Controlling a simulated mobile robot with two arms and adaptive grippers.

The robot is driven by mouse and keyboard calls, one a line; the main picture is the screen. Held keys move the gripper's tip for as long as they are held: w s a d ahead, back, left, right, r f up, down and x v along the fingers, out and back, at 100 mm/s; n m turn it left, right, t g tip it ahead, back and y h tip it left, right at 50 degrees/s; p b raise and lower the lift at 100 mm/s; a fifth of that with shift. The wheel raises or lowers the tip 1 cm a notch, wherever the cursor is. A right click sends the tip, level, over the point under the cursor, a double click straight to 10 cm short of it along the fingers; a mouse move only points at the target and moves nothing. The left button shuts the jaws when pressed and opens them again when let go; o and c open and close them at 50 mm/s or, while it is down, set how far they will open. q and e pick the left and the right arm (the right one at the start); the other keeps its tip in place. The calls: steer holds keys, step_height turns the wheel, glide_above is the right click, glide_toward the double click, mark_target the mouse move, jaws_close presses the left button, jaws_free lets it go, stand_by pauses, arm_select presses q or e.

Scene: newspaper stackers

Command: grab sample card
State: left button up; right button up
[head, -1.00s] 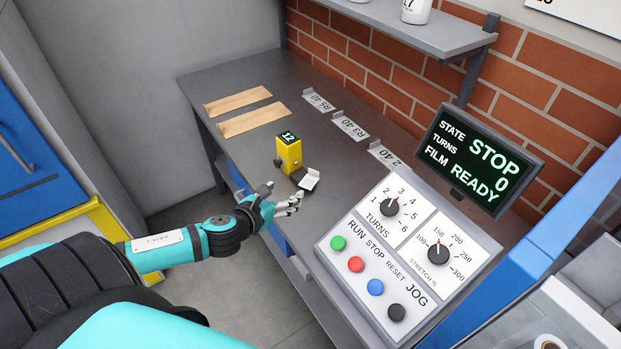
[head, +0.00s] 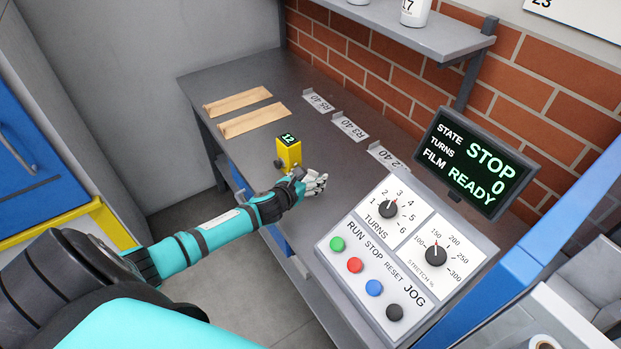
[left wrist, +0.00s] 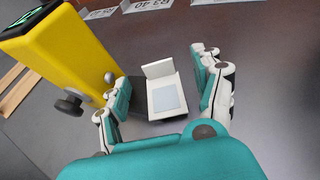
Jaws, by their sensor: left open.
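The sample card, a small white card with a raised back flap and a pale grey-blue square (left wrist: 168,97), rests on a dark holder on the bench in the left wrist view. My left gripper (left wrist: 160,75) is open, with one finger on each side of the card and visible space between them and it. In the head view my left gripper (head: 318,183) is over the bench just right of the yellow device and hides the card. My right gripper is not in view.
The yellow device (head: 289,153) with a "12" display and side knob stands close to my left gripper; it also shows in the left wrist view (left wrist: 65,50). The control panel (head: 400,260) is to the right. White labelled cards (head: 350,127) and wooden strips (head: 250,122) lie farther back.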

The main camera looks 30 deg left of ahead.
arm_select(q)
steer(key=shift+w+f, duration=0.2)
steer(key=shift+w, duration=0.2)
steer(key=c, duration=0.9)
steer(key=shift+c, duration=0.3)
